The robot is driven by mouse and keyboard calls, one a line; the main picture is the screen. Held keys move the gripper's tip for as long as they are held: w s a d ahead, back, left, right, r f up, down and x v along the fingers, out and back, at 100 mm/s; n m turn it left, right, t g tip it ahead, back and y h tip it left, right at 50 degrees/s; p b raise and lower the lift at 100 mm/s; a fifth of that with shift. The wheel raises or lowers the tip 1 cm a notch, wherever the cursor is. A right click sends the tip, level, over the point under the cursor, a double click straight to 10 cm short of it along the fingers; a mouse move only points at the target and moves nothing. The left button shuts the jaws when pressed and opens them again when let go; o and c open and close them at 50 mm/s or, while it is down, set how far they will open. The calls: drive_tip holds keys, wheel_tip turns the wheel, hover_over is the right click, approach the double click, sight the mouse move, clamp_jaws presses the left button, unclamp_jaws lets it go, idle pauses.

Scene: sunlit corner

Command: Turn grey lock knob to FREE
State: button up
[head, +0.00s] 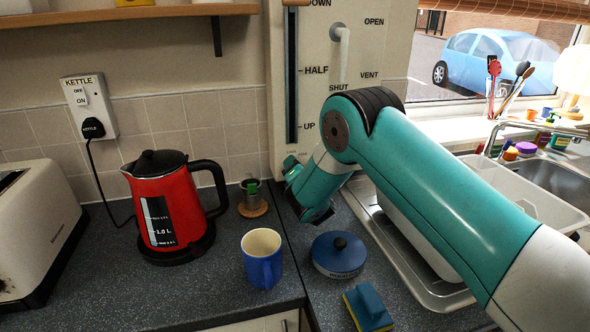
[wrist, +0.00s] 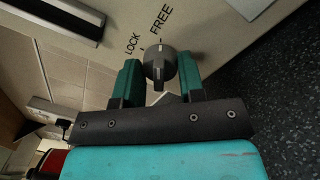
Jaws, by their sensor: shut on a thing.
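The grey lock knob (wrist: 161,64) shows in the wrist view on the cream panel (wrist: 215,35). It sits between the two teal fingers of my gripper (wrist: 160,68), which is shut on it. The knob's raised grip runs roughly up and down in that picture. The printed words LOCK (wrist: 132,43) and FREE (wrist: 161,19) are above the knob. A pale mark at the knob's top lies nearer FREE; whether it is on the knob or the panel is hard to tell. In the head view my gripper (head: 309,204) is low at the panel (head: 400,50) and hides the knob.
A red kettle (head: 165,205), a blue mug (head: 262,262), a blue round lidded thing (head: 339,255) and a sponge (head: 368,308) stand on the counter near my gripper. A small pot on a coaster (head: 252,209) is just left of it.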

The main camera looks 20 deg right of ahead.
drive_tip(key=o, duration=0.9)
drive_tip(key=shift+s, duration=0.1)
drive_tip(key=s+b, duration=0.3)
drive_tip(key=s, duration=0.1)
drive_tip(key=s+f+b, duration=0.1)
drive_tip(key=s+b, duration=0.1)
drive_tip(key=shift+d+b, duration=0.1)
drive_tip(key=shift+b, duration=0.2)
drive_tip(key=shift+s+r+b, duration=0.2)
drive_tip(key=shift+s+b, duration=0.1)
drive_tip(key=shift+s, duration=0.3)
drive_tip(key=shift+r, duration=0.1)
